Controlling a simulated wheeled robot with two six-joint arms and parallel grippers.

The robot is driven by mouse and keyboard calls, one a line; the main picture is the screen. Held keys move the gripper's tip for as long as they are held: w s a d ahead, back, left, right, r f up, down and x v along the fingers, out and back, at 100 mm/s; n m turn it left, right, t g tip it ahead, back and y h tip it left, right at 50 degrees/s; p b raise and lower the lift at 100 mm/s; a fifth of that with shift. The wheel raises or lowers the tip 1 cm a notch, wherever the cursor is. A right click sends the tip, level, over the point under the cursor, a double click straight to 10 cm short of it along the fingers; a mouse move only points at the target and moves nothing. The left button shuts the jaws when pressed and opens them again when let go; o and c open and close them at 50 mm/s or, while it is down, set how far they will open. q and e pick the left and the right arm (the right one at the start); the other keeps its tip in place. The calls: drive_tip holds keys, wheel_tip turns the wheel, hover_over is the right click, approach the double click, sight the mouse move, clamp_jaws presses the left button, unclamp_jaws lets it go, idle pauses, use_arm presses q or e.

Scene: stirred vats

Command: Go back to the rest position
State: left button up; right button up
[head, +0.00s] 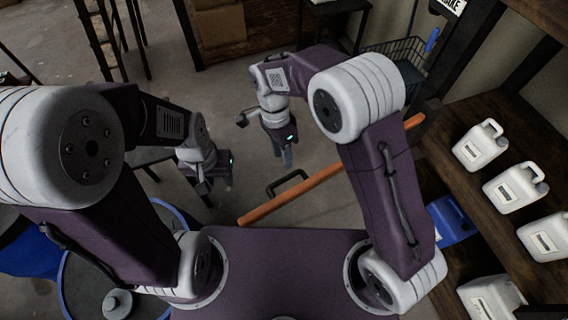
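My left gripper (210,188) hangs over the floor left of the picture's middle, pointing down. My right gripper (284,155) hangs over the floor near the middle, also pointing down. I see no object at either one. Both are small and dark, and I cannot tell whether their fingers are apart. Both arms are bent, with the elbows raised to either side.
A long orange bar (330,170) crosses below the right gripper, with a black handle (288,184) beside it. A blue-rimmed round vat (85,275) stands at lower left. Shelves at right hold several white jugs (480,145) and a blue jug (450,220). Open floor lies ahead.

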drive_tip(key=shift+w+r, duration=0.1)
drive_tip(key=shift+r, duration=0.15)
drive_tip(key=d+r+m+y, duration=0.1)
drive_tip(key=d+r+m, duration=0.3)
drive_tip(key=d, duration=0.9)
drive_tip(key=s+d+f+n+t, duration=0.3)
drive_tip(key=s+d+n, duration=0.3)
drive_tip(key=n, duration=0.9)
drive_tip(key=shift+s+d+f, duration=0.25)
drive_tip(key=shift+s+f, duration=0.3)
drive_tip(key=shift+s, duration=0.65)
